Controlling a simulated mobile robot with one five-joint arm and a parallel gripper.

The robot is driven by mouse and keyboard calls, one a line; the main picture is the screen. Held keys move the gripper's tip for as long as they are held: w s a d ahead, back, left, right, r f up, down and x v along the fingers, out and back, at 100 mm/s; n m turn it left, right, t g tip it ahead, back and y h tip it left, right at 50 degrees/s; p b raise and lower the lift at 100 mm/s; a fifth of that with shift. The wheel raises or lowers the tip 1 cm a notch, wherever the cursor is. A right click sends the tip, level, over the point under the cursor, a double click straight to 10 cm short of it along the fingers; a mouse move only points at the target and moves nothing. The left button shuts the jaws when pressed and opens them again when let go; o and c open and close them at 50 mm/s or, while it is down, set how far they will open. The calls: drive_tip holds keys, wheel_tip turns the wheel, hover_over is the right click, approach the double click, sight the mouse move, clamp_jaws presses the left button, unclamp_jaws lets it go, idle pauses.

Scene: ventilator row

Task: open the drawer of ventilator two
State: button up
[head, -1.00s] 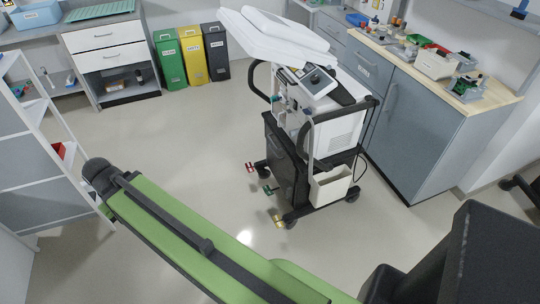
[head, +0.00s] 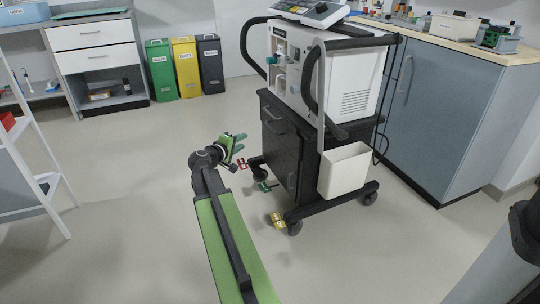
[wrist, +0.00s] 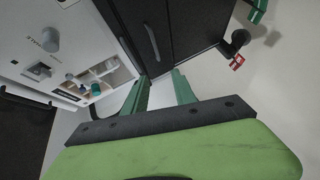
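A white ventilator (head: 345,85) stands on a black cart in the head view; I cannot read a number on it. The cart's black drawer (head: 280,116) is below the white body and looks shut. In the wrist view, the drawer (wrist: 140,18) and its grey bar handle (wrist: 153,42) show at the top, beyond my fingertips. My gripper (head: 241,143) is left of the cart's front in the head view. In the wrist view, the green fingers of my gripper (wrist: 161,78) are apart with nothing between them, and apart from the handle.
The cart's lower door (head: 282,160) is under the drawer. Coloured caster pedals, red, green and yellow (head: 278,219), stick out near the floor. A white bin (head: 345,170) hangs on the cart's side. A blue-grey cabinet (head: 435,120) stands at right.

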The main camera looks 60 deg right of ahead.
drive_tip(key=d+f+b, duration=0.2)
drive_tip(key=d, duration=0.8)
drive_tip(key=d+f+h+b, duration=0.1)
drive_tip(key=d+f+b, duration=0.1)
drive_tip(key=d, duration=0.8)
drive_tip(key=shift+d+f+n, duration=0.25)
drive_tip(key=shift+f+n, duration=0.05)
clamp_jaws()
idle(0.5)
